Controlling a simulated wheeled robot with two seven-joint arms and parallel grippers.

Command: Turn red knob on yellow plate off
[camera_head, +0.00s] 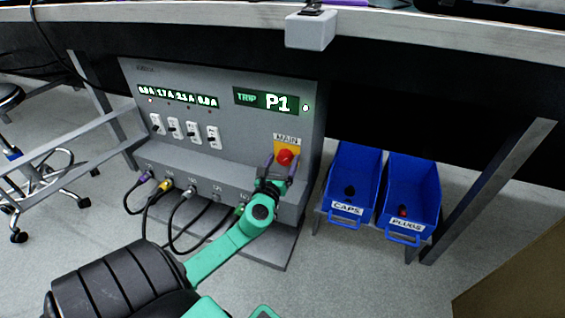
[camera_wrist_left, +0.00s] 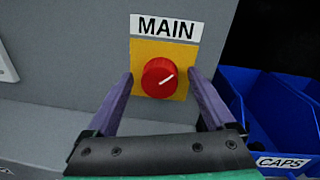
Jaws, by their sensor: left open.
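The red knob (camera_head: 285,157) sits on a yellow plate (camera_head: 279,145) under a "MAIN" label, at the right of the grey panel's front. In the left wrist view the red knob (camera_wrist_left: 160,77) has a white line pointing to the upper right, and the yellow plate (camera_wrist_left: 148,50) lies behind it. My left gripper (camera_head: 280,162) is at the knob. In the left wrist view its two purple fingers (camera_wrist_left: 163,78) are open, one on each side of the knob, with visible gaps. Whether the fingertips touch the plate cannot be told. My right gripper is not in view.
The grey panel (camera_head: 230,135) has several white switches, lit displays reading "TRIP P1", and several cables plugged in below. Blue bins labelled CAPS (camera_head: 346,208) and PLUGS (camera_head: 402,226) stand right of it. A table edge (camera_head: 420,38) runs overhead.

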